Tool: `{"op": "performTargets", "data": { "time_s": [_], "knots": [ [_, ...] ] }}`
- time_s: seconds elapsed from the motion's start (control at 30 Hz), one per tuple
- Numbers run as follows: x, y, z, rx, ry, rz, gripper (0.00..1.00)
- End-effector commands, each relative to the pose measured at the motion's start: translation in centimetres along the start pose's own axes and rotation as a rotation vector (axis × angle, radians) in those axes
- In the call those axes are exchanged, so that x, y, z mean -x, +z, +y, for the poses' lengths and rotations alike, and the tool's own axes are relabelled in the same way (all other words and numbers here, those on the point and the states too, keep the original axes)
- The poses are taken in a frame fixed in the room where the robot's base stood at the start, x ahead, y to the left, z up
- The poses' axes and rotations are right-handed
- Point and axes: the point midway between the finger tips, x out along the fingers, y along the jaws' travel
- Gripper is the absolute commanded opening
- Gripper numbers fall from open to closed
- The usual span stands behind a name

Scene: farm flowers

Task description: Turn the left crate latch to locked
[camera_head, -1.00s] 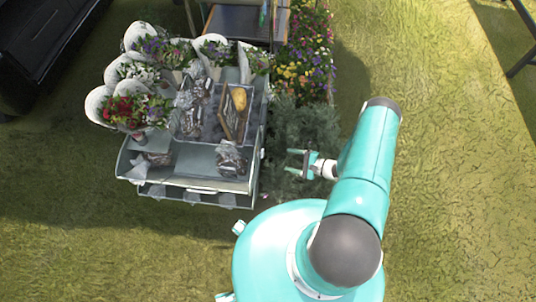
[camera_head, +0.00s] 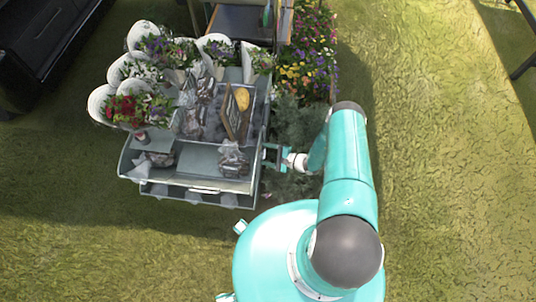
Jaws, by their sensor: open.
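A grey metal flower crate (camera_head: 190,183) stands left of my arm, with a shelf, a front rail and a pale handle-like piece (camera_head: 205,190) at its front edge. I cannot make out a latch clearly; none is plain on the crate's front or right side. My gripper (camera_head: 273,157) is teal and open. It is at the crate's right side, close to the side wall. I cannot tell whether it touches the wall. Nothing shows between its fingers.
Wrapped bouquets (camera_head: 150,70) fill the crate's back and left. A wooden-framed piece (camera_head: 236,112) and wrapped bundles (camera_head: 233,158) stand inside. Flowering plants (camera_head: 308,62) and grey-green foliage (camera_head: 292,125) grow on the right. Open grass (camera_head: 440,180) lies further right.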

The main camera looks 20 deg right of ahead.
Motion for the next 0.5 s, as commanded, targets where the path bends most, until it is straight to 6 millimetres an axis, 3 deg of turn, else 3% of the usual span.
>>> {"op": "performTargets", "data": {
  "time_s": [0.07,0.3,0.5],
  "knots": [
    [0.0,0.0,0.0,0.0,0.0,0.0,0.67],
    [0.02,0.01,0.0,0.0,0.0,0.0,0.23],
    [0.03,0.0,-0.02,-0.006,0.003,0.0,0.23]
  ]
}}
